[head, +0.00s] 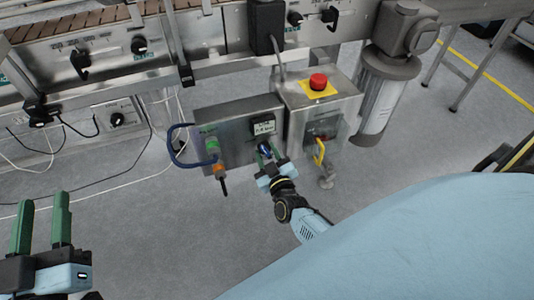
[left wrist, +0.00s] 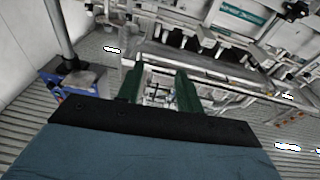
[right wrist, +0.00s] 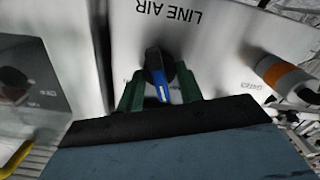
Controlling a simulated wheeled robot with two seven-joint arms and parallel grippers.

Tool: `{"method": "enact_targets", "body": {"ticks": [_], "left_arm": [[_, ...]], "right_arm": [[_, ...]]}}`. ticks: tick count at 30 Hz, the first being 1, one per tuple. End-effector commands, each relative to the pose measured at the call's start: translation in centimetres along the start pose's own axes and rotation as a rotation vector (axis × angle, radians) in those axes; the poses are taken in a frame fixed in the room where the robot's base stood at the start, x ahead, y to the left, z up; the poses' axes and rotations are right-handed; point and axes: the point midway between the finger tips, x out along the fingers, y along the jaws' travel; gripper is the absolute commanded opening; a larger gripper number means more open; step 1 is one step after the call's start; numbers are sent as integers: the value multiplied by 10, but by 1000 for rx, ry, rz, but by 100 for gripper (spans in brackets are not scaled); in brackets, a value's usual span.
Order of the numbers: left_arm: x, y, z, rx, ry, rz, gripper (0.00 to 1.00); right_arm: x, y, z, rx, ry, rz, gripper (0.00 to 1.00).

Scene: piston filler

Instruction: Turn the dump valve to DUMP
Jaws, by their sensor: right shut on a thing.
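The valve knob (right wrist: 156,75) is black with a blue stripe on its handle. It sits on the front of a grey metal box (head: 222,122), beside the words LINE AIR in the right wrist view. Smaller lettering beside the knob is too blurred to read. My right gripper (head: 265,158) is shut on the knob, with its green fingers (right wrist: 158,95) on either side of the handle. In the head view the knob is partly hidden by the fingers. My left gripper (head: 42,203) is open and empty over the floor at the lower left.
A blue hose (head: 172,148) and an orange-banded fitting (right wrist: 283,72) are on the box's left side. A second box (head: 340,104) to the right carries a red button (head: 318,82) and a yellow handle (head: 319,151). The conveyor frame (head: 110,84) runs behind; floor in front is clear.

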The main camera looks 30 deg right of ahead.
Motion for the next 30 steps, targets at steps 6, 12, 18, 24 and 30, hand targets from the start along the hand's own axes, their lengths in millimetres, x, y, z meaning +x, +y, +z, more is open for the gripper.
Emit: {"method": "enact_targets", "body": {"ticks": [6,12,18,24,30], "left_arm": [[-3,-5,22,5,-148,-11,36],[-16,-12,56,10,-371,-30,36],[-34,-18,83,12,-562,-47,36],[-43,-21,94,13,-640,-54,36],[-44,-21,95,13,-643,-55,36]], "right_arm": [[0,1,-1,-70,-2,3,13],[0,1,-1,-196,-2,2,13],[0,0,0,-334,-3,1,13],[0,-1,1,-402,-1,1,13],[0,-1,1,-406,-1,0,13]]}}
